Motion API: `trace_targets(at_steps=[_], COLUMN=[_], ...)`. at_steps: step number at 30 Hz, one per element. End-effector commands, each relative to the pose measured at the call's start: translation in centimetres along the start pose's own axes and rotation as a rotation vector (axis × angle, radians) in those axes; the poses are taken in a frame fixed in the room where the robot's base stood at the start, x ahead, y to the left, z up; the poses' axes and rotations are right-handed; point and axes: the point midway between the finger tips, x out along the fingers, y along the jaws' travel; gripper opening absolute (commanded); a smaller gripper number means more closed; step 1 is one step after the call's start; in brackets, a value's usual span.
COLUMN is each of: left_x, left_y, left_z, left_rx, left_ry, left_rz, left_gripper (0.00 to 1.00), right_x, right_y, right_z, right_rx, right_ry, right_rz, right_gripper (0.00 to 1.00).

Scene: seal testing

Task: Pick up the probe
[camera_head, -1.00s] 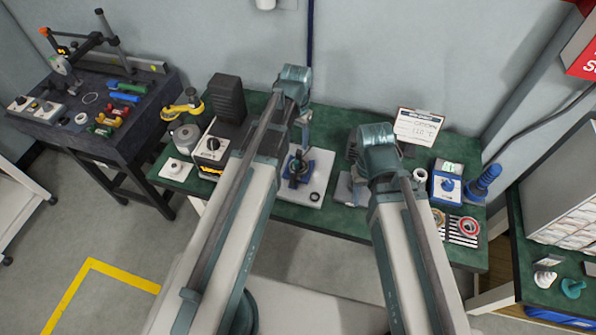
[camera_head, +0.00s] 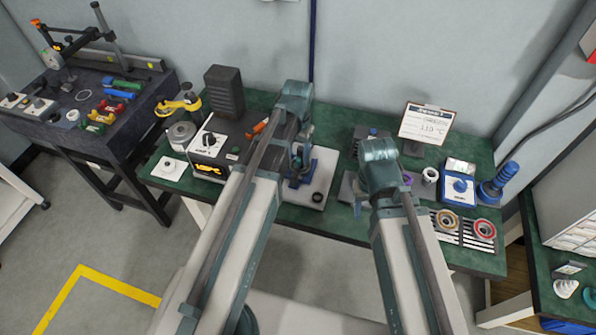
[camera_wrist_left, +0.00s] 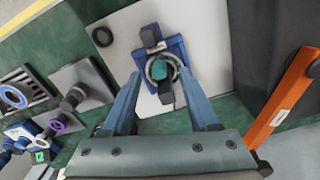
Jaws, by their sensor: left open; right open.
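An orange bar with a pale label (camera_wrist_left: 285,105) shows at the right of the left wrist view, beside a dark box. It also shows in the head view (camera_head: 261,126) next to the heater box; I cannot tell whether it is the probe. My left gripper (camera_wrist_left: 160,97) is open and empty, its two fingers above a blue fixture (camera_wrist_left: 157,66) with a ring and a teal piece, on a pale plate. The orange bar is outside the fingers, to their right. In the head view, my left gripper (camera_head: 300,155) is partly hidden by its arm. My right gripper (camera_head: 357,206) is mostly hidden behind its wrist.
The heater box (camera_head: 211,143) with a dial stands left of the left arm. A label card (camera_head: 426,123) stands at the back. A blue device (camera_head: 459,184), a blue cone (camera_head: 495,183) and a ring rack (camera_head: 462,230) are at the right. A tool bench (camera_head: 60,130) is at far left.

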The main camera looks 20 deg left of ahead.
Motion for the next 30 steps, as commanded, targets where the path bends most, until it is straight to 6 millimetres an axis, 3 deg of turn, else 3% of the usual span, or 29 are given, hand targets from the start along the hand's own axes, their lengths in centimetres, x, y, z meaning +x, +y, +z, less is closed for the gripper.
trace_targets(at_steps=[1,6,16,26,30], left_x=[1.4,3.4,3.5,3.5,3.5], left_y=[0.0,0.1,0.1,0.1,0.1], left_z=[0.1,0.1,0.1,0.1,0.1], left_rx=[0.000,0.000,0.000,0.000,0.000], left_ry=[0.000,0.000,0.000,0.000,0.000], left_rz=[0.000,0.000,0.000,0.000,0.000], left_gripper=[0.60,0.60,0.60,0.01,0.00], right_x=[1.3,3.3,3.5,3.5,3.5], right_y=[-0.1,-0.3,-0.3,-0.3,-0.3], right_z=[-0.1,-0.2,-0.2,-0.2,-0.2], right_rx=[0.000,0.000,0.000,0.000,0.000], right_ry=[0.000,0.000,0.000,0.000,0.000], right_rz=[0.000,0.000,0.000,0.000,0.000], right_gripper=[0.50,0.50,0.50,0.50,0.50])
